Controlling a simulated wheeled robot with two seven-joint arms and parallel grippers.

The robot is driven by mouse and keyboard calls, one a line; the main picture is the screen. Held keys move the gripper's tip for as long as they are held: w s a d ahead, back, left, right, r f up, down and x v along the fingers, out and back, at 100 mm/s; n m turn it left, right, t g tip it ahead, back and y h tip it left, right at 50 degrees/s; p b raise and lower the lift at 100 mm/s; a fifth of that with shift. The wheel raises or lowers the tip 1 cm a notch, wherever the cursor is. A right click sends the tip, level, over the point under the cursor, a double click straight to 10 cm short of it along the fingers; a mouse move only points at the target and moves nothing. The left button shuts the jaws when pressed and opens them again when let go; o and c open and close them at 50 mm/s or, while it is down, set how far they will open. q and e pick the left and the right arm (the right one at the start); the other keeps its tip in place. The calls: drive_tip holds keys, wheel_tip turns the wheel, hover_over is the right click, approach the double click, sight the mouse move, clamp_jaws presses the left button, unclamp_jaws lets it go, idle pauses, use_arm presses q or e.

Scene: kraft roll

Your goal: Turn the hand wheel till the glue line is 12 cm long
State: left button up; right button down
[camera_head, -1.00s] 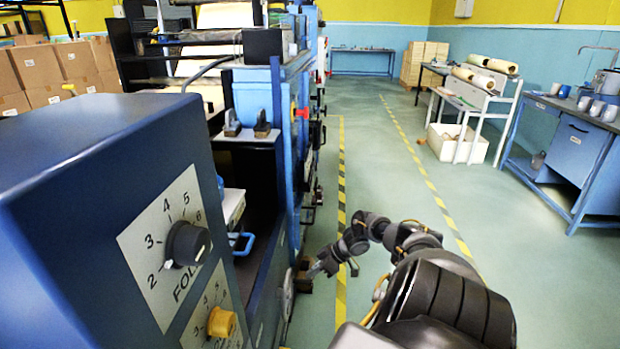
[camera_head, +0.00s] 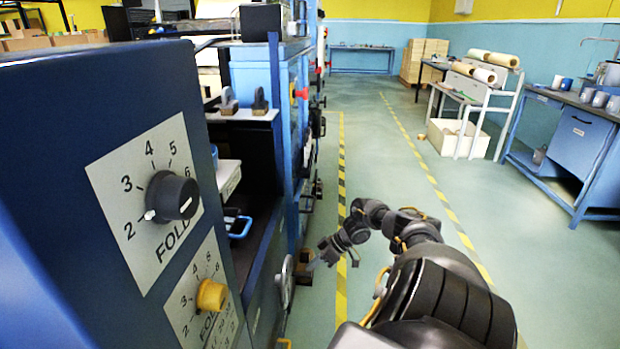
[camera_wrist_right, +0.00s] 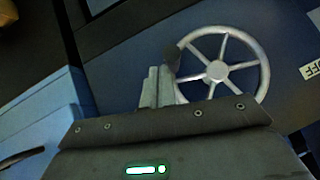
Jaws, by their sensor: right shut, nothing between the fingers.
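The hand wheel (camera_wrist_right: 217,70) is a silver spoked wheel on the dark blue machine side in the right wrist view. Its dark handle (camera_wrist_right: 172,56) is at the wheel's left rim. In the head view the wheel (camera_head: 287,283) shows nearly edge-on, low on the machine. My right gripper (camera_wrist_right: 160,85) is shut and empty, its fingertips close to the handle and overlapping the rim's left side; I cannot tell whether they touch. In the head view the right gripper (camera_head: 314,262) is just right of the wheel. The glue line is not visible. My left gripper is out of view.
A panel with a black FOLD knob (camera_head: 172,197) and a yellow knob (camera_head: 211,295) fills the left foreground. A blue-handled drawer (camera_head: 238,226) is in the machine.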

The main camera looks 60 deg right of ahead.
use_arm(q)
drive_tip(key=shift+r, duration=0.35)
use_arm(e)
drive_tip(key=shift+f, duration=0.3)
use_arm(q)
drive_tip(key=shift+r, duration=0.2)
